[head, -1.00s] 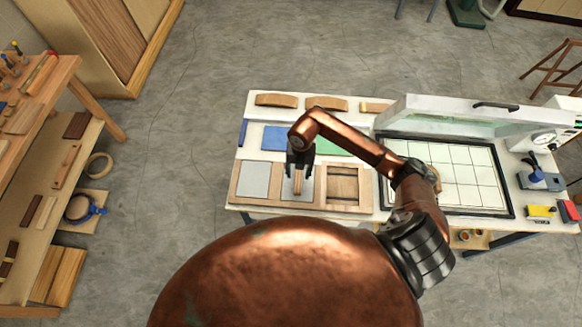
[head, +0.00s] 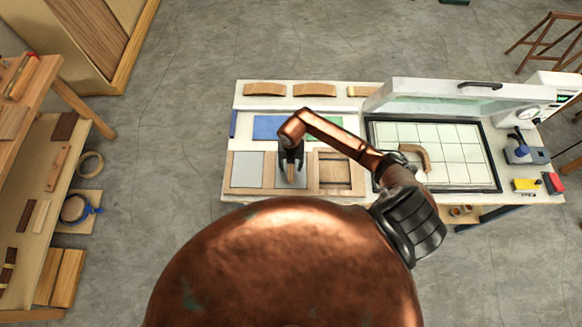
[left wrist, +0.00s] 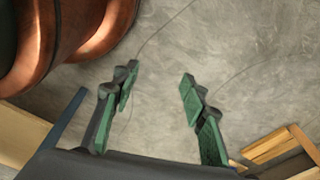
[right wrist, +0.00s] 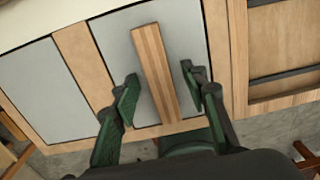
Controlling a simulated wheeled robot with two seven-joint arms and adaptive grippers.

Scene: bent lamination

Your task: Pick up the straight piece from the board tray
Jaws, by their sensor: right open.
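The straight piece (right wrist: 155,72) is a striped wooden bar lying on the grey pad of the middle compartment of the board tray (head: 268,172). In the head view only a short part of it (head: 291,173) shows below my right gripper (head: 291,160). In the right wrist view my right gripper (right wrist: 160,88) is open, with one finger on each side of the bar and gaps visible. I cannot tell how high the fingertips are above the pad. My left gripper (left wrist: 158,80) is open and empty over the grey floor, out of the head view.
Curved wooden pieces (head: 264,88) lie along the table's back edge. Blue (head: 269,128) and green sheets lie behind the tray. A press with a raised lid (head: 460,97) stands at right, a curved piece (head: 415,157) on its gridded bed (head: 455,150). A shelf (head: 45,190) stands at left.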

